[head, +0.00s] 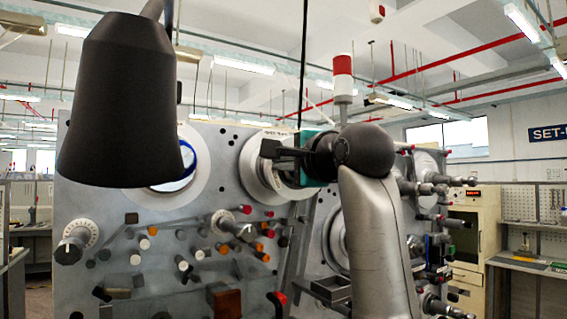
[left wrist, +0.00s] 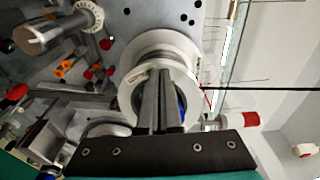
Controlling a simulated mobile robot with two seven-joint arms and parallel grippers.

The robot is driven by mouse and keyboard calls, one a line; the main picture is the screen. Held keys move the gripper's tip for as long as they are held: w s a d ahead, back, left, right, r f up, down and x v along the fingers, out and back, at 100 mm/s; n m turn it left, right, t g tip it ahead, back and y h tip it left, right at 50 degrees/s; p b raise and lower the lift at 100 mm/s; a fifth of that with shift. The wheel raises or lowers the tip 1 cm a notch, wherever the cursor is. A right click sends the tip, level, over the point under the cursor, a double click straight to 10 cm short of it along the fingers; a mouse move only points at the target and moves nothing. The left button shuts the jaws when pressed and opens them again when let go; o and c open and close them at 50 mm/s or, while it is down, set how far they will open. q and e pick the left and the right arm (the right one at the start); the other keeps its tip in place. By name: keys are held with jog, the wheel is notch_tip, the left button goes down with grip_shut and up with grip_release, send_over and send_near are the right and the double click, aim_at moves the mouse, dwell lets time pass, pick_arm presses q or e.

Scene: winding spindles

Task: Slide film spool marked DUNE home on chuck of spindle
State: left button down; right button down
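My left gripper (head: 268,149) has a teal body and dark fingers pointing left, in front of a pale film spool (head: 250,172) on the machine's upright panel. In the left wrist view the gripper's fingers (left wrist: 160,82) lie close together across the near flange of the white spool (left wrist: 130,95). Part of a blue core shows right of the fingers. Whether the fingers grip the spool is hidden. The flange lettering is too small to read as DUNE. The spool's chuck is hidden behind it. My right gripper is not in view.
Another spool with a blue ring (head: 187,172) sits left on the panel, partly hidden by a large dark lampshade-like shape (head: 120,100). Knobs, rollers and a numbered dial (head: 84,233) project below. A red-and-white signal lamp (head: 342,75) stands above my arm.

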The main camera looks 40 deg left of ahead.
pick_arm(q)
jog(key=shift+x, duration=1.2)
jog(key=shift+a, duration=0.2)
dwell(0.4)
jog(key=shift+s, duration=0.1)
jog(key=v, duration=0.3)
jog(key=shift+d+b, duration=0.2)
jog(key=shift+b, duration=0.15)
jog(key=shift+f, duration=0.1)
